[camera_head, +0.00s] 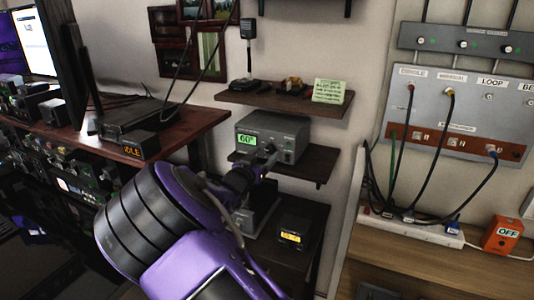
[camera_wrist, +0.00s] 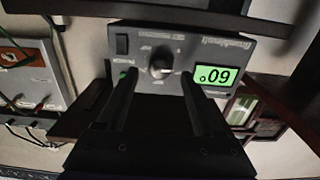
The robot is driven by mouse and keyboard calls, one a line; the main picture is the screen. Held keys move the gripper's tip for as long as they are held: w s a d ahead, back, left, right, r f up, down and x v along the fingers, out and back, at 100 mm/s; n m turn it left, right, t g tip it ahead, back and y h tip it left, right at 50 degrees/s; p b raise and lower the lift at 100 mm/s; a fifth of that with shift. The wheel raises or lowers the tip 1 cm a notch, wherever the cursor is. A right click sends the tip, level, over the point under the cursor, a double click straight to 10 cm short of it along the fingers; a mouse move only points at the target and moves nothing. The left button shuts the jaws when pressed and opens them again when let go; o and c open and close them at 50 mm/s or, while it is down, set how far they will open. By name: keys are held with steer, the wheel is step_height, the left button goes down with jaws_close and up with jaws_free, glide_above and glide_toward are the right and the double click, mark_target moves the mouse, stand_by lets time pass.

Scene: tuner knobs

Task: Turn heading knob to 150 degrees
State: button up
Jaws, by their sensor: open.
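A grey control box (camera_head: 288,128) stands on a wall shelf, with a green display (camera_head: 246,141) that reads 60°. In the wrist view the box (camera_wrist: 205,45) appears upside down, and its display (camera_wrist: 217,77) also shows 60°. Its round dark knob (camera_wrist: 161,63) sits in the middle of the front panel with small marks around it. My gripper (camera_wrist: 158,76) is open, its two fingers apart on either side of the knob in the picture. I cannot tell whether they touch it. In the head view my gripper (camera_head: 262,163) is in front of the box and partly hides its front.
Shelves stand above (camera_head: 285,97) and below the box. A small yellow-display unit (camera_head: 292,236) is on the lower surface. A desk with monitors (camera_head: 160,140) is at left; a cabled wall panel (camera_head: 455,110) and orange OFF box (camera_head: 503,233) are at right.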

steer(key=shift+x, duration=0.9)
steer(key=shift+c, duration=0.2)
jaws_close()
